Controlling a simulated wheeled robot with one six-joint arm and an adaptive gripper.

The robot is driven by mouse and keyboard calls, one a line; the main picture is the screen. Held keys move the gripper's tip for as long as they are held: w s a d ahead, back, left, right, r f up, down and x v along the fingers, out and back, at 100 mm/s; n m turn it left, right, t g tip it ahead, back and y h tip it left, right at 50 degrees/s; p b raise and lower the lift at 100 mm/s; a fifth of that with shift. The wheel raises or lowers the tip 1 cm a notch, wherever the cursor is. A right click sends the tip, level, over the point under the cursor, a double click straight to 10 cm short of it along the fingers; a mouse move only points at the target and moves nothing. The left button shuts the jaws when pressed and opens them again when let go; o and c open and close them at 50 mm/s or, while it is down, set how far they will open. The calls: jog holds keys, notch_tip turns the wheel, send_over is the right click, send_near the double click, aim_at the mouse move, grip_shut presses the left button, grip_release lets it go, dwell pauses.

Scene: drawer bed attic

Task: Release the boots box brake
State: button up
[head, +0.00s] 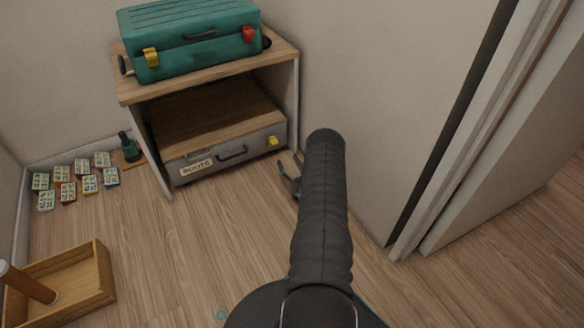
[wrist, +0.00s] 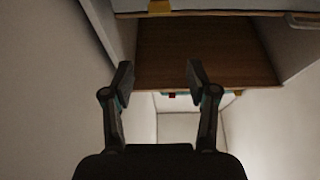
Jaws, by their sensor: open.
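The boots box (head: 205,166) is a grey drawer-like box with a "BOOTS" label and a dark handle, low in a wooden shelf unit. A yellow tab (head: 272,141), which looks like its brake, sits at the right of its front. My gripper (head: 290,172) is low, in front of the box's right end and apart from it, partly hidden by my arm. In the wrist view my gripper (wrist: 160,82) is open with nothing between its fingers. That view seems upside down; a yellow piece (wrist: 160,7) and part of the box front show at its top edge.
A teal suitcase (head: 190,52) with yellow and red latches lies on the shelf unit (head: 130,90). A wall (head: 370,110) stands close to the right. Several tiles (head: 90,183) and a wooden tray (head: 98,262) lie on the left floor. The floor before the box is clear.

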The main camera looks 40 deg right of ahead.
jog(key=shift+s+a, duration=0.25)
jog(key=shift+s, duration=0.95)
